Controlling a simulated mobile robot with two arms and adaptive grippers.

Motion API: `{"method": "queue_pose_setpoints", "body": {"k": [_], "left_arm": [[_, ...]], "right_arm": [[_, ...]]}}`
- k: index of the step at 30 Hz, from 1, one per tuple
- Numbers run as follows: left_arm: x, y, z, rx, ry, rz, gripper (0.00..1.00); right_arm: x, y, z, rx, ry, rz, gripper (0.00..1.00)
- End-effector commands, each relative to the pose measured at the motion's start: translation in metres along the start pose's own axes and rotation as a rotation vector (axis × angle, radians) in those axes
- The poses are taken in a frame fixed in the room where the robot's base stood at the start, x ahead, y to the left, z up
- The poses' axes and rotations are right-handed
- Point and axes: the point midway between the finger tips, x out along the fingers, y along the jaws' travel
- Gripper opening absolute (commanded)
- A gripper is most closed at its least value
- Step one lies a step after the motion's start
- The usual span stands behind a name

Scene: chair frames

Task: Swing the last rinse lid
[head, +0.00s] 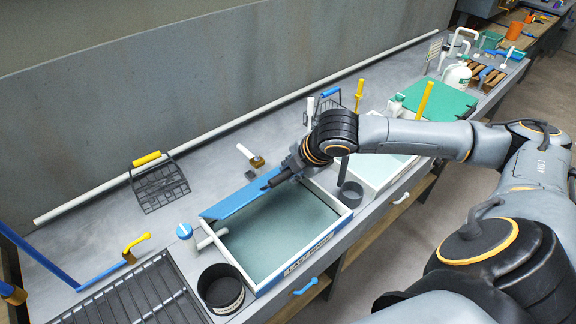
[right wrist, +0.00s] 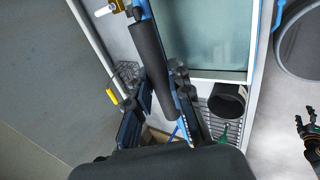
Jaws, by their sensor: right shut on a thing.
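The rinse basin (head: 318,250) is a white-walled tank with pale teal liquid and lettering on its front. A narrow blue lid-like panel (head: 237,198) stands raised along its back edge, seen nearly edge-on. My right gripper (head: 275,181) is at the right end of this panel, shut on a dark bar. In the right wrist view the dark cylindrical bar (right wrist: 152,70) lies between the fingers, beside blue parts. The exact contact is partly hidden. What looks like my left gripper (right wrist: 309,135) shows at the right edge of the right wrist view, apart from the basin; its opening is unclear.
A black round pot (head: 221,289) and a dark rack (head: 135,300) stand left of the basin. A wire basket with a yellow handle (head: 158,185) lies behind. A second basin (head: 372,172) and a green board (head: 440,104) stand to the right. A pale rail (head: 240,122) runs behind.

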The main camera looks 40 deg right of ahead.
Motion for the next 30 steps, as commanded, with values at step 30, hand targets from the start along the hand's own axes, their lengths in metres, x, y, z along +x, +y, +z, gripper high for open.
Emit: {"method": "queue_pose_setpoints", "body": {"k": [30], "left_arm": [[0.041,0.001,0.004,0.000,0.000,0.000,0.67]], "right_arm": [[0.024,-0.077,0.000,0.000,-0.002,-0.003,0.00]]}}
